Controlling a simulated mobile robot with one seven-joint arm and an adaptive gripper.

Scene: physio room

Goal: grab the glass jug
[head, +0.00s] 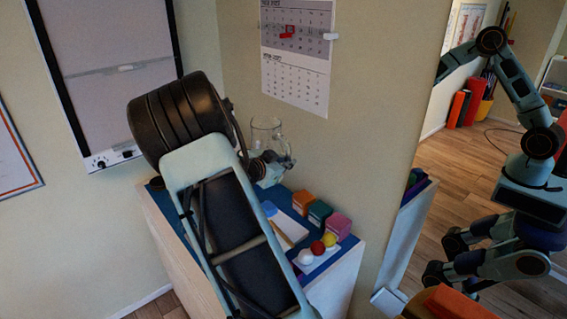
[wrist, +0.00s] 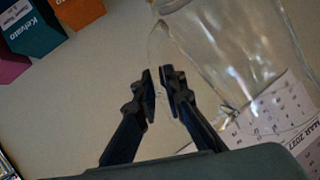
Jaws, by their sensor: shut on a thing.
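The clear glass jug (head: 266,130) is in front of the wall in the head view, above the cabinet top and apart from it as far as I can see. My gripper (head: 284,162) is at its lower right, partly hidden by my arm. In the wrist view the glass jug (wrist: 235,50) fills the upper right. The two dark fingertips of my gripper (wrist: 163,88) are closed on the thin curved glass at the jug's side, which looks like its handle. The jug's far end is cut off by the frame.
The blue-topped cabinet (head: 345,250) carries an orange box (head: 303,201), a teal box (head: 319,211), a pink box (head: 339,224) and red (head: 318,247), yellow (head: 329,239) and white (head: 305,257) balls. A calendar (head: 296,55) hangs on the wall close behind. A mirror (head: 460,150) stands right.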

